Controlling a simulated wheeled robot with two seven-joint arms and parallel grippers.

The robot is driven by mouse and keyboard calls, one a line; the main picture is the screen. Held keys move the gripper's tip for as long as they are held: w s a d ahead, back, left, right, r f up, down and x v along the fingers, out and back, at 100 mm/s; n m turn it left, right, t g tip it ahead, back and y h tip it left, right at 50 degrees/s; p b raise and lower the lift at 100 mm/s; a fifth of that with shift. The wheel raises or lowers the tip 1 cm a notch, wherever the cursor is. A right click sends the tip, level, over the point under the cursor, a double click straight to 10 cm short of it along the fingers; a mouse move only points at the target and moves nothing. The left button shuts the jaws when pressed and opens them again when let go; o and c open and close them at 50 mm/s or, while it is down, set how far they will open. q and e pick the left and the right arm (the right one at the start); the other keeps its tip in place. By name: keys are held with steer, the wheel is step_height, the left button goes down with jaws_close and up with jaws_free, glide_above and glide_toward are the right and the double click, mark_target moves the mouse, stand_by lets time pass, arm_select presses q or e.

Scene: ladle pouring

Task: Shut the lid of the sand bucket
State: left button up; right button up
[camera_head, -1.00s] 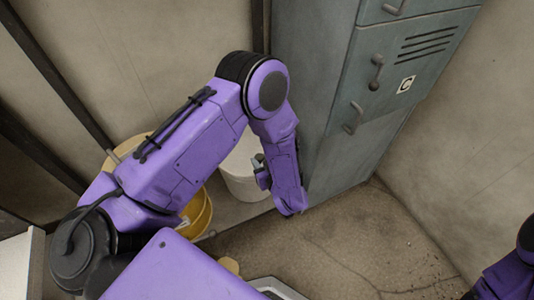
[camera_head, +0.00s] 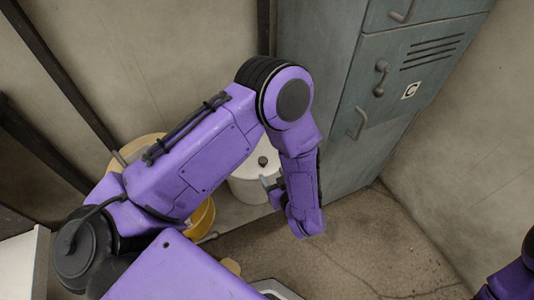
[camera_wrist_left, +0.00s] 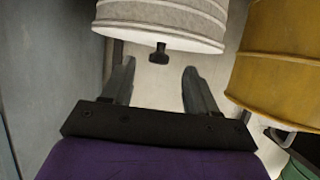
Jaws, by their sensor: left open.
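A white bucket (camera_head: 250,188) stands on the floor between the yellow bucket and the locker, partly behind my left arm. Its pale top carries a dark knob (camera_head: 262,161); I cannot tell whether the lid sits fully down. In the left wrist view the white bucket (camera_wrist_left: 165,18) is at the top, with its dark knob (camera_wrist_left: 158,54) sticking out toward my gripper. My left gripper (camera_head: 270,183) is at the bucket's right side in the head view. In the wrist view its fingers (camera_wrist_left: 160,68) are apart and empty, with the knob just beyond the gap between the fingertips.
Yellow buckets (camera_head: 201,216) stand left of the white one, partly hidden by my arm; one shows in the wrist view (camera_wrist_left: 278,70). A grey-green locker (camera_head: 345,100) stands close on the right. Cracked floor (camera_head: 370,240) in front is clear.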

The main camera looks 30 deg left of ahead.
arm_select(q)
steer(key=v, duration=0.4)
steer(key=shift+r, duration=0.15)
steer(key=shift+w, duration=0.15)
step_height(320, 180, down, 8)
steer(key=s+a+m+t+h, duration=0.1)
steer(key=s+a+m+h, duration=0.15)
steer(key=h, duration=0.35)
steer(key=s+a+f+m+g+h, duration=0.15)
steer(key=s+a, duration=0.25)
steer(key=s, duration=0.4)
steer(key=s+a+f+m+g+h, duration=0.1)
steer(key=s+a+f+g, duration=0.2)
steer(key=s, duration=0.5)
step_height(320, 180, up, 13)
steer(key=s+a+p, duration=0.1)
steer(key=p, duration=1.3)
steer(key=shift+r+y, duration=0.15)
steer(key=shift+y, duration=0.2)
